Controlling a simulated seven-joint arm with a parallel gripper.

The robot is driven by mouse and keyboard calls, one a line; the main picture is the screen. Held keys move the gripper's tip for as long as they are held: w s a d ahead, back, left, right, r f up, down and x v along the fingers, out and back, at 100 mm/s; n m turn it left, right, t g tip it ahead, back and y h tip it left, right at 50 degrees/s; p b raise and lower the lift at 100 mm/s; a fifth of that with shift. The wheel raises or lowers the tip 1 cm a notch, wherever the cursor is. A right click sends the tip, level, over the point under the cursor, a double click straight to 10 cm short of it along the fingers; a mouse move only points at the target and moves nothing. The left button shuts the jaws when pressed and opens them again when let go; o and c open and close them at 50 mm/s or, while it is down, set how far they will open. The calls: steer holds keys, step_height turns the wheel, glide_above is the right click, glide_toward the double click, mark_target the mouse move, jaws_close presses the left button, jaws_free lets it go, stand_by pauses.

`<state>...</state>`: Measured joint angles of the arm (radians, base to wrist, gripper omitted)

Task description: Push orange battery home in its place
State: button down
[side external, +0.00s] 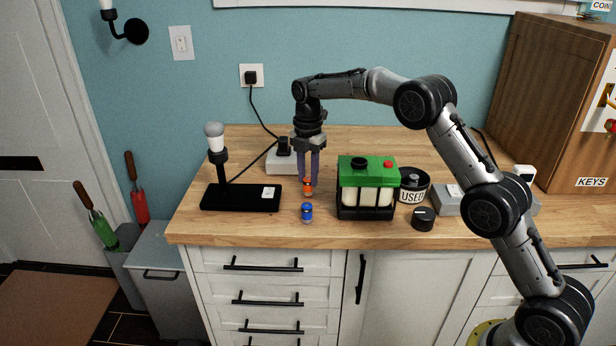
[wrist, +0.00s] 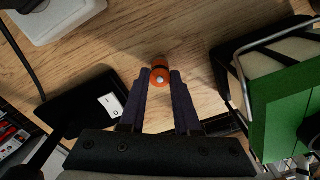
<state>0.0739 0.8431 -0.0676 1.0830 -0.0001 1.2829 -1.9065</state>
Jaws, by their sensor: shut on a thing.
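My gripper (side external: 308,181) points down over the wooden counter, its two dark purple fingers close together. It is shut on the orange battery (side external: 308,188), which is upright between the fingertips. In the wrist view the orange battery (wrist: 160,72) shows its round end with a pale centre, between the fingertips of my gripper (wrist: 160,78). I cannot tell whether the battery touches the counter. A blue battery (side external: 307,212) stands on the counter just in front of it. No battery place is clearly visible; the inside of the nearby devices is hidden.
A black lamp base (side external: 240,198) with a white switch is to the left. A green-topped case (side external: 367,172) in a black frame is to the right. A "USED" jar (side external: 413,186) and a black round cap (side external: 423,217) lie beyond it. A white power box (side external: 282,162) stands behind.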

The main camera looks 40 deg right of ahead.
mark_target(308, 178)
steer(key=shift+r, duration=2.7)
steer(key=shift+d+r, duration=0.2)
steer(key=shift+r, duration=0.1)
steer(key=s+d+r, duration=0.4)
steer(key=s+r, duration=0.1)
steer(key=r, duration=0.5)
steer(key=s+r, duration=0.3)
steer(key=s, duration=0.4)
steer(key=shift+s+f, duration=0.15)
steer(key=shift+f, duration=2.35)
steer(key=shift+f, duration=1.35)
